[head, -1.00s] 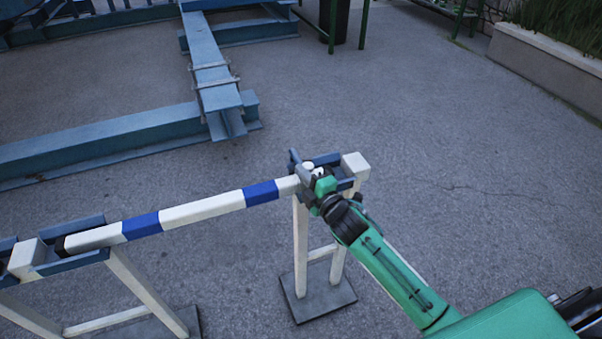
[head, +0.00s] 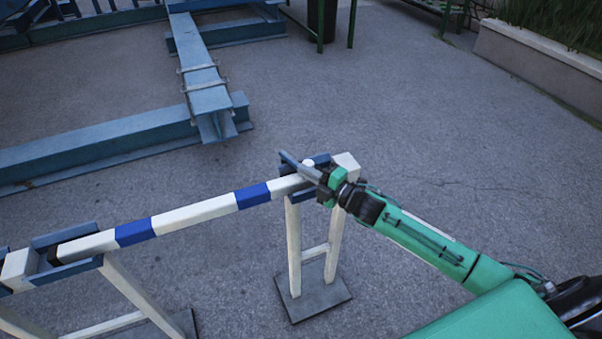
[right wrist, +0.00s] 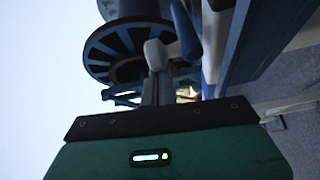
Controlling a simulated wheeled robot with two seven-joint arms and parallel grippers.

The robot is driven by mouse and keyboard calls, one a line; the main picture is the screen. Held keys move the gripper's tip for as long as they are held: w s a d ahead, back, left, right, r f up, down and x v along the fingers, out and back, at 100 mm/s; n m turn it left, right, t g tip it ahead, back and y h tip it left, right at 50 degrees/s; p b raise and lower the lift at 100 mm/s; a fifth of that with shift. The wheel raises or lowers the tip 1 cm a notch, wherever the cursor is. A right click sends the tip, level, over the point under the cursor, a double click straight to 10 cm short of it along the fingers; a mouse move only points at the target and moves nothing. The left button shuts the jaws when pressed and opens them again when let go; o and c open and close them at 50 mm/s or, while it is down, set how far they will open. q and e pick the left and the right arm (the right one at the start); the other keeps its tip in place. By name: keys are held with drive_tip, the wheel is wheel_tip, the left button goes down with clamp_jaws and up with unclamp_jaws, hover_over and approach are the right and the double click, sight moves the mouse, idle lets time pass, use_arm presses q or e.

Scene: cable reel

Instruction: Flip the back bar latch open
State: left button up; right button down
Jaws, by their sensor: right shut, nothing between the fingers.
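The bar (head: 195,213) is white with blue bands and lies across two stands. Its far right end rests in a blue bracket (head: 322,160) on the right stand (head: 294,250). A grey-blue lever-like piece (head: 287,157), probably the latch, sticks out at that bracket; the gripper partly hides it. My right gripper (head: 308,171) is shut and empty, reaching over the bracket from the right. In the right wrist view the fingers (right wrist: 155,85) reach up beside a dark blue piece (right wrist: 186,30) and a pale post or bar (right wrist: 212,45). Contact cannot be told. My left gripper is out of view.
A second bracket (head: 65,242) holds the bar's near left end. Blue steel beams (head: 100,143) lie on the ground behind. A planter wall (head: 540,60) stands at the far right. A spoked reel (right wrist: 105,50) shows in the right wrist view. The pavement right of the stand is clear.

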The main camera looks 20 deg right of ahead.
drive_tip(key=shift+w+d+n+g+y, duration=0.15)
drive_tip(key=shift+d+n+g+y, duration=0.35)
drive_tip(key=shift+d+y, duration=0.15)
drive_tip(key=shift+w+d, duration=0.1)
drive_tip(key=shift+d, duration=0.45)
drive_tip(key=shift+w+d, duration=0.1)
drive_tip(key=shift+w, duration=0.05)
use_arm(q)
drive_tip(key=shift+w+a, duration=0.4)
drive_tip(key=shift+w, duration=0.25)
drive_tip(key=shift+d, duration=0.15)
